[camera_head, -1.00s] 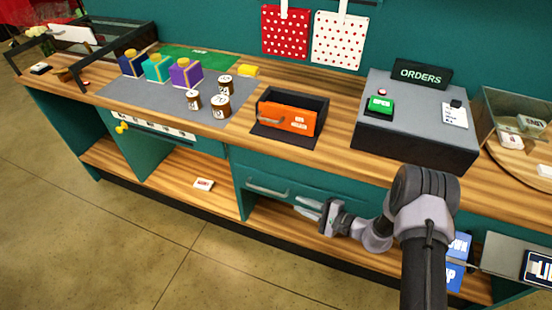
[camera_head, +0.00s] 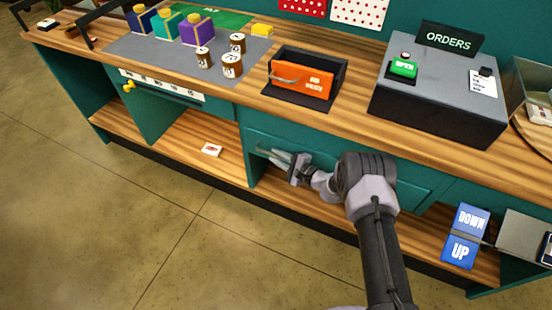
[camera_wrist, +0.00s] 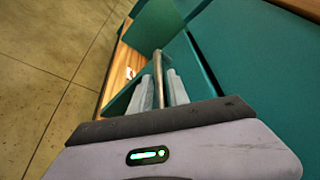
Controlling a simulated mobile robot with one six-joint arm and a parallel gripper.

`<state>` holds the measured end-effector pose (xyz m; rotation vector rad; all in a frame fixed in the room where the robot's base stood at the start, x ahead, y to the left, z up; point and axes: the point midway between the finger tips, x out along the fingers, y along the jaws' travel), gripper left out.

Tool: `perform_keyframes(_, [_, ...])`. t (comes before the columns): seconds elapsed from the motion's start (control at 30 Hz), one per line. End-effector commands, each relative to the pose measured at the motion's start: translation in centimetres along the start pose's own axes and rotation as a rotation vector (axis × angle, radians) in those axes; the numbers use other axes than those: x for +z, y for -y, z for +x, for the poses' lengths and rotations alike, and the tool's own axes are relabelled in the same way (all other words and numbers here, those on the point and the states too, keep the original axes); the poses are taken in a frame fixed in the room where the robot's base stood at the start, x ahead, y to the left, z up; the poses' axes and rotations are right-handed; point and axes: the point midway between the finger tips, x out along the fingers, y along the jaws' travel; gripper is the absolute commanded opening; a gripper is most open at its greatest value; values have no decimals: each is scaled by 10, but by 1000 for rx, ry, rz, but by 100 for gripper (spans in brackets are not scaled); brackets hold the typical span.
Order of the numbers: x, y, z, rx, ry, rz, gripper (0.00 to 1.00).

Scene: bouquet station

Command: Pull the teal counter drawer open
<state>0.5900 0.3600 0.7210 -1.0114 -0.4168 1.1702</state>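The teal counter drawer (camera_head: 402,190) is a wide front under the counter top, and it looks closed. My gripper (camera_head: 275,158) is at the left part of this front, at its metal handle. In the wrist view the handle (camera_wrist: 158,68) is a metal bar running between the two pale fingers of my gripper (camera_wrist: 161,92). The fingers stand apart on either side of the bar, and I see no clear grip on it. In the head view my fingers and wrist hide most of the handle.
Open wooden shelves lie below, with a small white box (camera_head: 211,150) on one. An orange-fronted box (camera_head: 301,83) and the ORDERS console (camera_head: 441,85) stand on the counter. The floor in front is clear.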

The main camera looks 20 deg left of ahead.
Motion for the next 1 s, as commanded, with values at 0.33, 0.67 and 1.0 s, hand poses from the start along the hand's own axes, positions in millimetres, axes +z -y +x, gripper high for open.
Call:
perform_keyframes(0.33, [0, 1, 7, -1, -1, 1, 22])
perform_keyframes(0.67, [0, 0, 6, -1, 0, 0, 0])
perform_keyframes(1.0, [0, 0, 6, 0, 0, 0, 0])
